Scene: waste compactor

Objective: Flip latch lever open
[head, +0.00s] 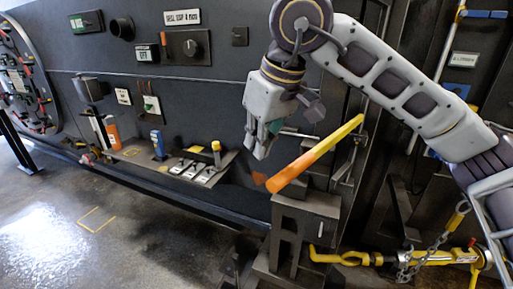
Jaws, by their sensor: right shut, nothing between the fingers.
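The latch lever (316,155) is a bar, orange at its lower left end and yellow at its upper right end. It slants up to the right above a dark bracket (300,218). My right gripper (261,147) hangs pointing down, just left of and above the lever's orange end. Its fingers are shut and hold nothing. A small gap shows between the fingers and the lever, though depth is hard to judge. The lever's mount at the yellow end is partly hidden by dark frame parts. My left gripper is out of the picture.
A dark machine wall with knobs and labels stands behind. A narrow shelf (150,160) on it carries several small items. A yellow hooked bar (345,257) with a chain (428,243) is at lower right. Open floor (60,225) lies at lower left.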

